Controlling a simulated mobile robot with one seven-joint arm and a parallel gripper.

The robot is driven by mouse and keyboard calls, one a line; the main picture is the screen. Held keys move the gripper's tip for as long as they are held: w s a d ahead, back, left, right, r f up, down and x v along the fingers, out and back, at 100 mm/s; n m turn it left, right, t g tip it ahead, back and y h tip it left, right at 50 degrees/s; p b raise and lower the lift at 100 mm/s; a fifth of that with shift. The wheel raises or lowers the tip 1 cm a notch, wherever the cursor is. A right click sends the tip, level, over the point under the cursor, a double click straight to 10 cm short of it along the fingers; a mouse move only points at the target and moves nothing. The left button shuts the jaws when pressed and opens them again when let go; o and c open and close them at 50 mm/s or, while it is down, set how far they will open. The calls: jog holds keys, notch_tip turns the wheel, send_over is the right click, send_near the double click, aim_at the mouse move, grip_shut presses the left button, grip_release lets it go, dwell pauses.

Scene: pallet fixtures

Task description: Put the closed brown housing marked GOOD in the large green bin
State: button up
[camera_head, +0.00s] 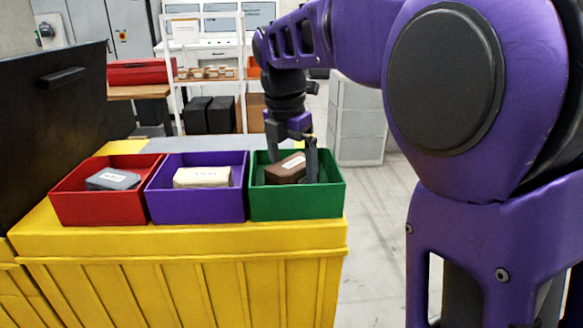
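The brown housing (285,172), a small closed box with a white label on top, is inside the green bin (297,205). The label's text is too small to read. My gripper (293,160) reaches down into the same bin with its fingers apart. One finger is behind the housing and the other is by its right end. I cannot tell whether the fingers touch or clamp it. The housing's underside is hidden by the bin's front wall, so I cannot tell whether it rests on the floor.
A purple bin (197,207) with a cream housing (202,178) and a red bin (100,209) with a grey housing (112,180) stand left of the green bin. All three sit on a yellow crate (180,243). A black panel (50,120) rises at left.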

aim_at(286, 166)
notch_tip(286, 166, up, 12)
jog(key=s+a+p, duration=0.1)
jog(key=p, duration=0.2)
jog(key=shift+s+a, duration=0.15)
